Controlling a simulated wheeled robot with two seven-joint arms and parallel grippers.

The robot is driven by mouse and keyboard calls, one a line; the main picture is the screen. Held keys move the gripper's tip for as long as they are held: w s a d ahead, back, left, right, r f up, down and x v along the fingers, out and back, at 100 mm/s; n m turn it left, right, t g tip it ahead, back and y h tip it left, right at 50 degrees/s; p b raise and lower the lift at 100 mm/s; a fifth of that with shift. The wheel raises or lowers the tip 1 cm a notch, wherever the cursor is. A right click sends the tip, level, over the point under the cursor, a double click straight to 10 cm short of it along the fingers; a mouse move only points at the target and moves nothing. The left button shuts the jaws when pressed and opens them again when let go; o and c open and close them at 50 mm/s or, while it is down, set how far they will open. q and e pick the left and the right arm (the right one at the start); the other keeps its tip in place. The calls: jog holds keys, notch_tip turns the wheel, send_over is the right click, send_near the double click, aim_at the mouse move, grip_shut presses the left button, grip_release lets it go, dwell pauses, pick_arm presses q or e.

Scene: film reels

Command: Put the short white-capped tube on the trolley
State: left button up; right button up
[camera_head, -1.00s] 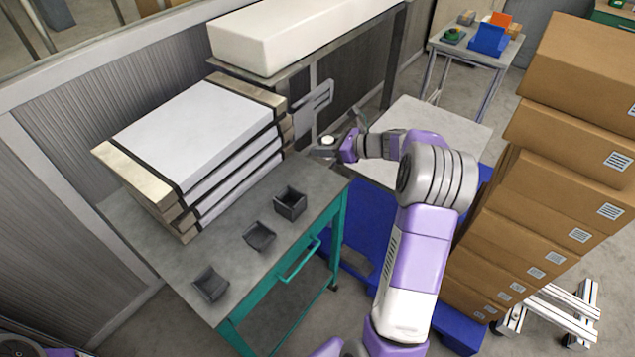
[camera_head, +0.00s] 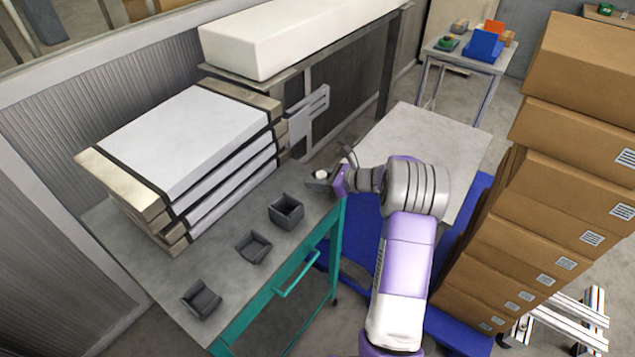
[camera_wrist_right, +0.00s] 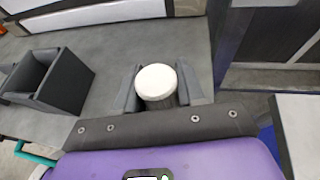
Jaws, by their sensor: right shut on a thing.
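The white-capped tube shows in the head view (camera_head: 321,174) as a small white cap. In the right wrist view its round white cap (camera_wrist_right: 157,80) and a short dark grey body stand between both fingers. My right gripper (camera_head: 322,181) is shut on it, near the right back corner of the teal-framed grey worktop (camera_head: 225,262). I cannot tell whether the tube's base touches the worktop. A light grey tabletop (camera_head: 440,135), possibly the trolley, stands to the right, partly behind my right arm. My left gripper is not in view.
Several small dark bins, one of them the nearest bin (camera_head: 286,211), stand along the worktop. Stacked white-topped slabs (camera_head: 185,140) fill its back. Tall cardboard boxes (camera_head: 560,130) stand at right on a blue base. The light grey tabletop looks bare.

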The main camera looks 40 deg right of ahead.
jog(key=shift+r, duration=0.1)
jog(key=o, duration=1.1)
jog(key=shift+c, duration=0.2)
